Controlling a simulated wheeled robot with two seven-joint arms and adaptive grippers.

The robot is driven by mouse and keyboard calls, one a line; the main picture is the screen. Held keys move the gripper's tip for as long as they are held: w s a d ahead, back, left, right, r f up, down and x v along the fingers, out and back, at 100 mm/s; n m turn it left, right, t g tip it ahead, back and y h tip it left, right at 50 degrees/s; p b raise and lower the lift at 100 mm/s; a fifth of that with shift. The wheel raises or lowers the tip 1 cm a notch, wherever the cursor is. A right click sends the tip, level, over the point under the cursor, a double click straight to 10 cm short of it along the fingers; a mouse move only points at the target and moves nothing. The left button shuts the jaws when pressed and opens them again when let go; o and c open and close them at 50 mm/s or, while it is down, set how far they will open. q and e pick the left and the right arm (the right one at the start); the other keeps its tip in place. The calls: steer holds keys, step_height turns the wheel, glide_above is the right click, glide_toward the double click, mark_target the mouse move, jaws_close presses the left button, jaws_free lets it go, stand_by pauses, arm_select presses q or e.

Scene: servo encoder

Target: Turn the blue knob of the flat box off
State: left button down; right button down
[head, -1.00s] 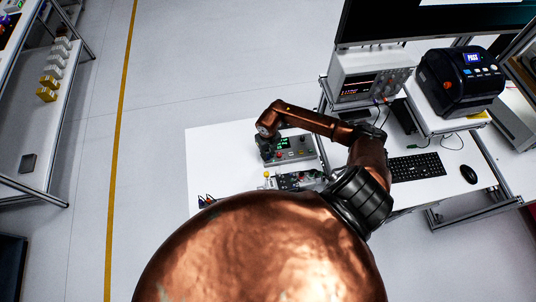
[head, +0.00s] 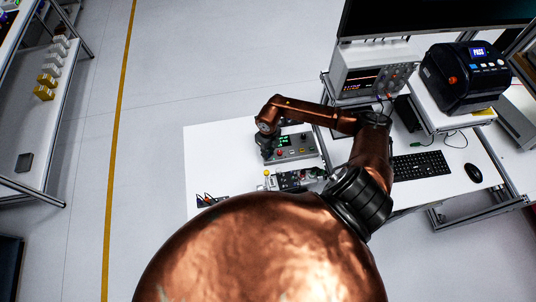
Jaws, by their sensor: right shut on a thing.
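The flat box (head: 296,152) is grey, with a small green display, a red button and other small controls on top. It lies on the white table, left of the oscilloscope. My right gripper (head: 267,153) points down onto the left end of the box and is shut on the blue knob. The knob itself is hidden by the dark fingers, so I cannot see which way it points. My left gripper is not in view.
A circuit board (head: 290,180) with a yellow-topped part lies just in front of the box. The oscilloscope (head: 372,78), black label printer (head: 466,80), keyboard (head: 420,164) and mouse (head: 473,173) are to the right. The white table (head: 215,160) is bare left of the box.

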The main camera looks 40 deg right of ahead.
steer(key=n+b, duration=0.5)
steer(key=shift+d+f+b, duration=0.15)
steer(key=shift+b, duration=0.25)
steer(key=n+b, duration=0.2)
steer(key=shift+n, duration=0.4)
steer(key=shift+n+b, duration=0.4)
steer(key=shift+b, duration=0.1)
steer(key=shift+r, duration=0.2)
steer(key=c, duration=2.1)
jaws_free()
steer(key=shift+r, duration=0.1)
step_height(320, 180, up, 12)
steer(key=shift+f, duration=0.1)
